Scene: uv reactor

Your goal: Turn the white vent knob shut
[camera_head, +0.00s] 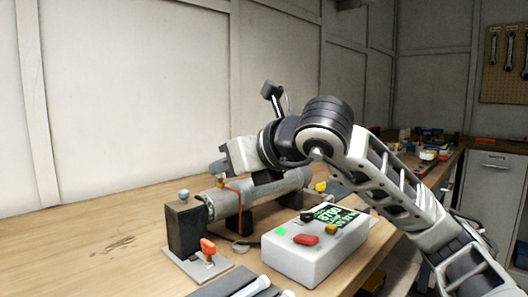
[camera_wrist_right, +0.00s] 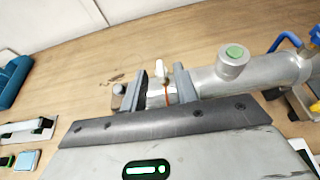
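The metal reactor tube (camera_head: 228,203) lies across the bench, held at its left end by a dark block (camera_head: 186,230). My right gripper (camera_head: 219,169) is over the left part of the tube, and its arm comes in from the right. In the right wrist view, a small white knob (camera_wrist_right: 160,70) stands upright between the two spread fingers of my right gripper (camera_wrist_right: 158,84). Gaps show on both sides of the knob; whether a finger touches it I cannot tell. In the head view the gripper hides the knob. My left gripper is not in view.
A white control box (camera_head: 318,256) with a green display stands in front of the tube. An orange-handled valve (camera_head: 208,247) sits at the front left. The bench's left side is clear.

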